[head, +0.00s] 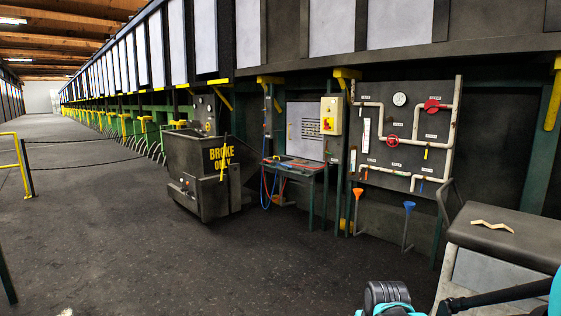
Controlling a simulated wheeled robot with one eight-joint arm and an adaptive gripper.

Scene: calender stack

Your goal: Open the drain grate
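I cannot make out a drain grate anywhere in the head view. The dark floor (200,262) shows no clear grate outline. A small pale patch (66,311) is cut off at the bottom edge, and I cannot tell what it is. Parts of my own arm, black and teal, show at the bottom right. My gripper's fingers are not in view.
A pipe panel (385,158) with red valve wheels stands right of centre, above an orange funnel (358,193) and a blue funnel (409,206). A dark "BROKE ONLY" bin (205,190) stands left of it. A grey cabinet (510,235) is close right. Floor at left is open.

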